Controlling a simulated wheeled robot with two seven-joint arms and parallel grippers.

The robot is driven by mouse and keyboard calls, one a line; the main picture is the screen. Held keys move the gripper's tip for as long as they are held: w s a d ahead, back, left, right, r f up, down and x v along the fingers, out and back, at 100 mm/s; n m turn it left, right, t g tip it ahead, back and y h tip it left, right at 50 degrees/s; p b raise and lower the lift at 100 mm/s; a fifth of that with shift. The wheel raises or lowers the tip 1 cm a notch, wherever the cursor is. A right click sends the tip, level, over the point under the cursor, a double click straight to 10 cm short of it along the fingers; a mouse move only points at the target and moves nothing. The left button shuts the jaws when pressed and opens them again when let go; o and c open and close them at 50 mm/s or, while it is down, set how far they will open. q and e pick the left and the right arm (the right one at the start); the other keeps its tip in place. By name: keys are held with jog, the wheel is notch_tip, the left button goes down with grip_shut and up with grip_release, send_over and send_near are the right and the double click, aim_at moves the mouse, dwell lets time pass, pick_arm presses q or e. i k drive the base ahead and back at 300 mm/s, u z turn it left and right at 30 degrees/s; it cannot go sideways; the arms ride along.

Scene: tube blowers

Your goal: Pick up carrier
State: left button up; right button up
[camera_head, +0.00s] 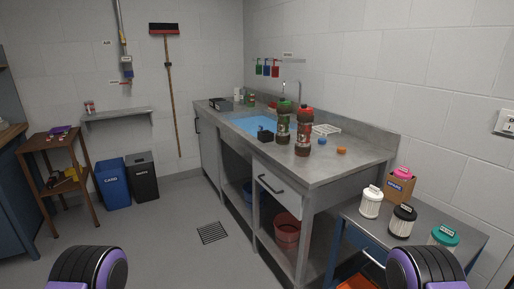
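I cannot tell for sure which thing is the carrier. On the grey counter (340,167) stand two dark bottles, one with a green top (283,122) and one with a red top (303,130). A small black open holder (265,135) sits left of them at the sink's edge, and a flat white rack (327,129) lies behind them to the right. Only rounded black and purple parts of my two arms show at the bottom left and bottom right. Both grippers are out of view.
A metal side table (380,232) at right holds several lidded canisters and a cardboard box (399,188). Blue (113,186) and black bins (142,178) and a wooden stand (60,147) are at left. The floor in between is clear, with a drain grate (212,233).

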aim_at(303, 147)
jog(key=i, duration=1.5)
jog(key=u, duration=2.1)
jog(key=i, duration=1.75)
jog(key=z, duration=3.05)
